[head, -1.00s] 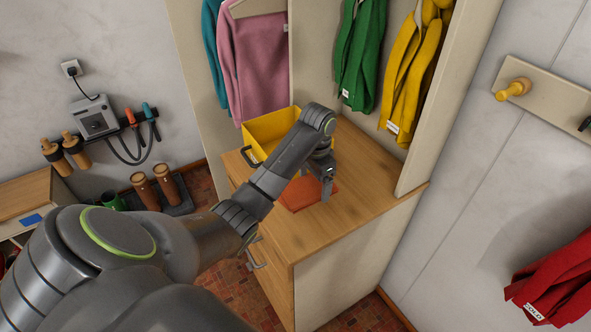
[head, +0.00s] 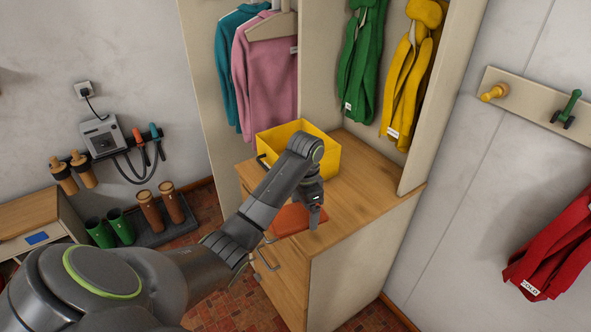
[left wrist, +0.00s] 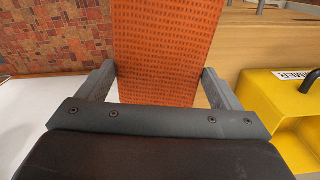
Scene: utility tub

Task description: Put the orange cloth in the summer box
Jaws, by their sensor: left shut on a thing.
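The orange cloth (head: 287,219) is a flat folded piece at the front left edge of the wooden cabinet top, seemingly raised above it. My left gripper (head: 315,214) is shut on it. In the left wrist view the cloth (left wrist: 165,50) spans the space between the two fingers (left wrist: 160,88). The summer box is the yellow open-topped box (head: 328,158) behind the gripper on the cabinet top; my arm hides part of it. In the left wrist view the box (left wrist: 255,105) is at right, with a partly cut-off label ending in "MMER". The right gripper is not in view.
The cabinet top (head: 365,185) is clear to the right of the box. Green (head: 362,70) and yellow (head: 408,80) garments hang above it, and a pink one (head: 265,75) hangs at left. Boots (head: 160,208) stand on the floor at left.

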